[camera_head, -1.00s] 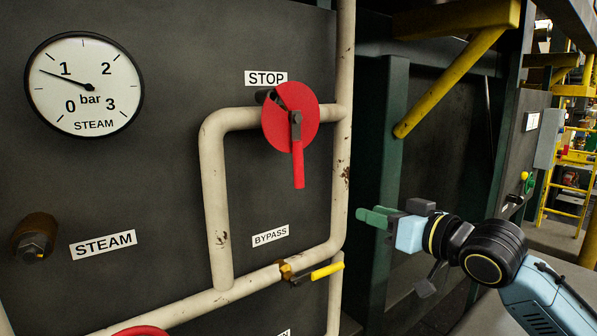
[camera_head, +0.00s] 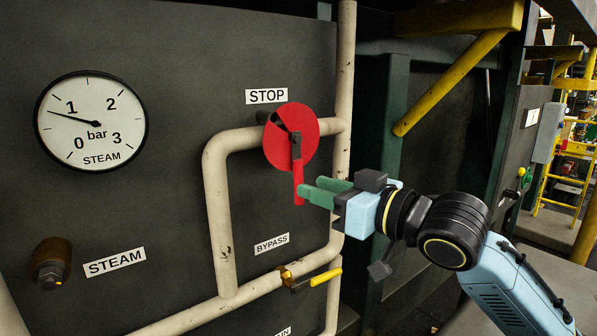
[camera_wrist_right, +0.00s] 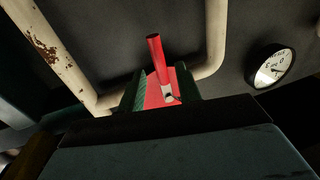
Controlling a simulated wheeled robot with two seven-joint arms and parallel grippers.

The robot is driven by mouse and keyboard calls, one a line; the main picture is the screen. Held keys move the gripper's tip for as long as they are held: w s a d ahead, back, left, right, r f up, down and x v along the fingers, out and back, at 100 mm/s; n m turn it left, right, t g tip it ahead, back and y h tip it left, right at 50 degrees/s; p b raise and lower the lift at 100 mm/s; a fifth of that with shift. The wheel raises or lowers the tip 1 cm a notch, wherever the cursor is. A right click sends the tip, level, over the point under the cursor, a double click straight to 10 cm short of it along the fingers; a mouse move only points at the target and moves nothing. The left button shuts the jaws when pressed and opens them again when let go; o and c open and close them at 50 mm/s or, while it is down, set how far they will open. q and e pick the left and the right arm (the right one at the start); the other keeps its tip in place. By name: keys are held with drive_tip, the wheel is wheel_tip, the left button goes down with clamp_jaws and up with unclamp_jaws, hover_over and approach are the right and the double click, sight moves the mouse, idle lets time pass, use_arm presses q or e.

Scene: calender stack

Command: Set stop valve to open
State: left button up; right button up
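The stop valve has a round red disc (camera_head: 278,140) and a red lever handle (camera_head: 298,182) hanging straight down, under the STOP label (camera_head: 266,96). My right gripper (camera_head: 312,187) is open beside the handle's lower end, its green fingers pointing left toward it. In the right wrist view the red handle (camera_wrist_right: 157,55) appears between the two spread green fingers (camera_wrist_right: 159,92), with the red disc behind. I cannot tell whether a finger touches the handle. My left gripper is not in view.
Beige pipes (camera_head: 216,190) frame the valve and a vertical pipe (camera_head: 343,90) runs close to my right gripper. A yellow-handled bypass valve (camera_head: 318,278) is below. The steam gauge (camera_head: 92,121) is at left. A yellow beam (camera_head: 450,80) slants at upper right.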

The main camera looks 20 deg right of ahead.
sight(299, 207)
drive_tip(key=x, duration=0.5)
drive_tip(key=shift+p, duration=0.3)
clamp_jaws()
